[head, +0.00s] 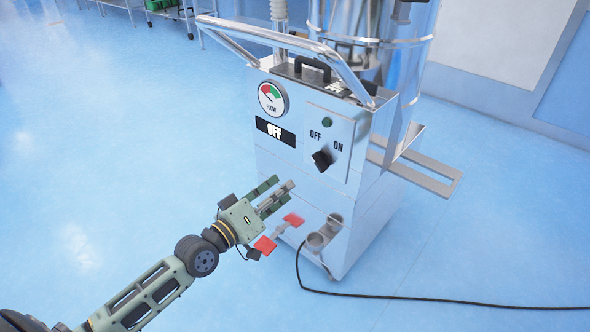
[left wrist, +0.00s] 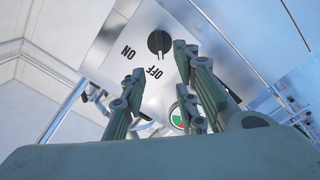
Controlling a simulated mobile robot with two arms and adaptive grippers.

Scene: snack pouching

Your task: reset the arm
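My left gripper (head: 283,191) reaches in from the lower left in the head view, in front of the steel machine (head: 372,215). Its fingers are spread, with nothing between them. In the left wrist view the open fingers (left wrist: 162,70) point toward the machine's panel. The black knob (head: 322,160) sits between the OFF and ON labels, above and right of the gripper; it also shows in the left wrist view (left wrist: 159,42). The display (head: 275,132) reads OFF. Whether a fingertip touches the machine I cannot tell. My right gripper is not in view.
A red-ended lever (head: 265,245) is just below the gripper, low on the machine. A black cable (head: 430,297) runs right across the floor. A tubular handle (head: 265,37) and a side bracket (head: 425,178) stick out. The blue floor (head: 110,140) at left is clear.

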